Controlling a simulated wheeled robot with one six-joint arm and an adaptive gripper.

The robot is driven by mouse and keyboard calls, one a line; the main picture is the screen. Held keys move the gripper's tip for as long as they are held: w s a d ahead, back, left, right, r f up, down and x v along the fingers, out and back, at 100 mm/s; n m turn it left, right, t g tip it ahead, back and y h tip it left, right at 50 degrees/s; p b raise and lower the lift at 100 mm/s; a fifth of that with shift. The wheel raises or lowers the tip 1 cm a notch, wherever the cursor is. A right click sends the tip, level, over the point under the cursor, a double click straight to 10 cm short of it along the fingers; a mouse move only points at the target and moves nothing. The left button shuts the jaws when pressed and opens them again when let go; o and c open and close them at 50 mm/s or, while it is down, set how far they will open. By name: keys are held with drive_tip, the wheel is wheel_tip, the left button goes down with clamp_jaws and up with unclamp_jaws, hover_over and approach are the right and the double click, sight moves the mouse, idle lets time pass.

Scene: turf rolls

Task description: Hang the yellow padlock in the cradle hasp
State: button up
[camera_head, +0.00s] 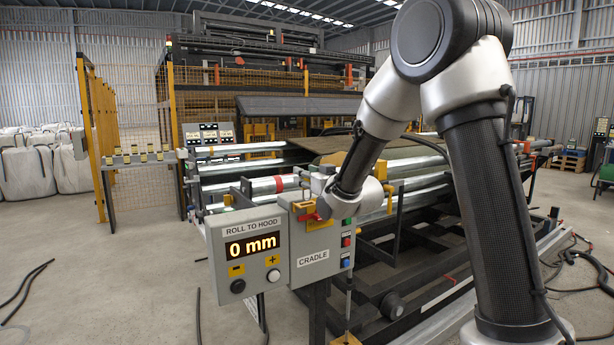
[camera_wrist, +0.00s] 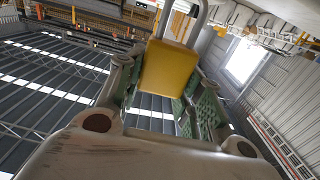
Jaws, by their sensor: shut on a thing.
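The yellow padlock (camera_wrist: 168,68) is between the fingers of my gripper (camera_wrist: 160,85) in the wrist view. Its grey shackle points away from my palm and runs out of the top of the picture. In the head view my gripper (camera_head: 308,202) is at the upper front of the grey CRADLE box (camera_head: 313,262), by a red handle (camera_head: 314,216) on a yellow plate (camera_head: 320,224). The hasp cannot be clearly made out there, nor whether the shackle is through it.
The ROLL TO HOOD box (camera_head: 250,226) reads 0 mm, left of the CRADLE box. Red and blue buttons line the CRADLE box's right side. A shelf (camera_head: 143,159) with small yellow items stands at the left. Metal rollers (camera_head: 247,185) lie behind the boxes. Cables lie on the floor.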

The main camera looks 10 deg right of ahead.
sight(307, 191)
drive_tip(key=shift+f, duration=1.15)
drive_tip(key=shift+f, duration=0.35)
drive_tip(key=shift+f, duration=0.3)
drive_tip(key=shift+f, duration=0.3)
drive_tip(key=shift+f, duration=0.2)
drive_tip(key=o, duration=1.1)
drive_tip(key=shift+o, duration=0.2)
drive_tip(key=v, duration=0.7)
drive_tip(key=shift+s, duration=0.2)
